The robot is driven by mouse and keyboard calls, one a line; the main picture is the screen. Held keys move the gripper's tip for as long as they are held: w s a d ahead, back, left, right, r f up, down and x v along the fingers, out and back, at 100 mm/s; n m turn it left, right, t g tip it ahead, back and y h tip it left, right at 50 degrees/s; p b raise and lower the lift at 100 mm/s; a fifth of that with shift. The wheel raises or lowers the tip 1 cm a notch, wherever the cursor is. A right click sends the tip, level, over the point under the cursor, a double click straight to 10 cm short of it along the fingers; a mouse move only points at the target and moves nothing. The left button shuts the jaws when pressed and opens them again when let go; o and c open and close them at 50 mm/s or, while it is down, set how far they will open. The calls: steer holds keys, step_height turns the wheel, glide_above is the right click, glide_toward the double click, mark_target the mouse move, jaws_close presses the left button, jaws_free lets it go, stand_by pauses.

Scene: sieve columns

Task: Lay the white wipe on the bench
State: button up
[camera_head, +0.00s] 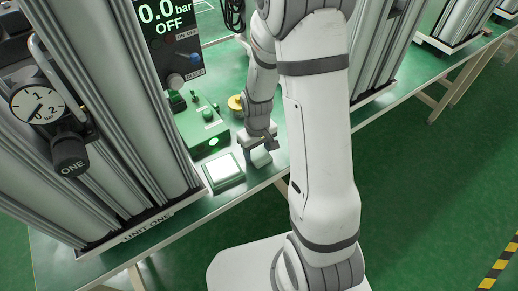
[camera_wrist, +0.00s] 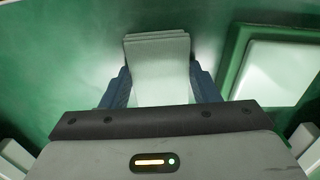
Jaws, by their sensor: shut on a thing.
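The white wipe (camera_wrist: 158,75) is a pale folded pad between the two blue-grey fingers of my gripper (camera_wrist: 160,88) in the wrist view. My gripper is shut on it. In the head view my gripper (camera_head: 260,146) is low over the front part of the green bench (camera_head: 232,197), with the wipe (camera_head: 261,158) showing under it. The wipe is very near the bench top; I cannot tell whether it touches.
A green-framed tray with a white panel (camera_head: 224,170) lies close to the left of my gripper; it also shows at right in the wrist view (camera_wrist: 280,72). A green box with knobs (camera_head: 203,128) and a yellow round item (camera_head: 236,103) stand behind. Unit One's columns (camera_head: 110,130) rise at left.

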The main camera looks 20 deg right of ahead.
mark_target(257, 153)
steer(key=o, duration=0.5)
steer(key=shift+f, duration=0.2)
steer(key=o, duration=0.5)
steer(key=shift+r, duration=0.1)
steer(key=shift+c, duration=0.2)
step_height(257, 153, up, 12)
steer(key=s+d+r+m+t, duration=0.1)
steer(key=s+r+m+t, duration=0.1)
steer(key=s+r, duration=1)
steer(key=shift+s+m+t+p, duration=0.3)
steer(key=shift+s+m+p, duration=0.1)
steer(key=shift+s+m, duration=0.45)
